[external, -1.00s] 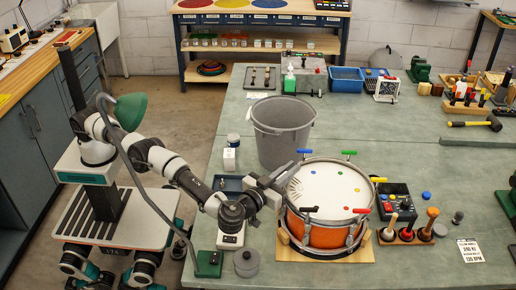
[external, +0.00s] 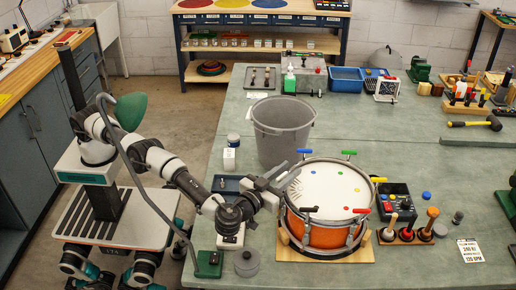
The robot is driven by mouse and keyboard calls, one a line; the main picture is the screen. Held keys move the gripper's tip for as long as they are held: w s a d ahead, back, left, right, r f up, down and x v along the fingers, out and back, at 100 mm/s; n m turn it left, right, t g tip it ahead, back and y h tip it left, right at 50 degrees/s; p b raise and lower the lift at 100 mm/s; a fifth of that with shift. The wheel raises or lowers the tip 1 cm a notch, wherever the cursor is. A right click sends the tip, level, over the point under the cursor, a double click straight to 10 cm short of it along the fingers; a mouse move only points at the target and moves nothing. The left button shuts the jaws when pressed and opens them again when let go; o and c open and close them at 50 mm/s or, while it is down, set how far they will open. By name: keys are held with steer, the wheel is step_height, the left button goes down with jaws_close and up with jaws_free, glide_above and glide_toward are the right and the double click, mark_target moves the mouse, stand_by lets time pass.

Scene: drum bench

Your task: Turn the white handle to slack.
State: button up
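The orange drum (external: 323,234) with a white head (external: 330,188) stands on a wooden board at the front of the bench. Handles show around its rim: blue (external: 304,151), green (external: 348,152), yellow (external: 378,179), red (external: 361,211) and black (external: 310,209). I cannot make out a white handle; the drum's left rim is partly covered by my gripper. My gripper (external: 284,180) is at that left rim, its fingers pointing at the drum. Whether its fingers are apart or closed on something is too small to tell.
A grey bin (external: 283,135) stands behind the drum. Mallets in a wooden stand (external: 405,236) and a dark control box (external: 396,203) are at its right. A grey lidded pot (external: 246,263) and a green block (external: 209,264) lie below my arm.

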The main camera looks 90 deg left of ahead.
mark_target(277, 181)
steer(key=v, duration=0.6)
steer(key=shift+d, duration=0.1)
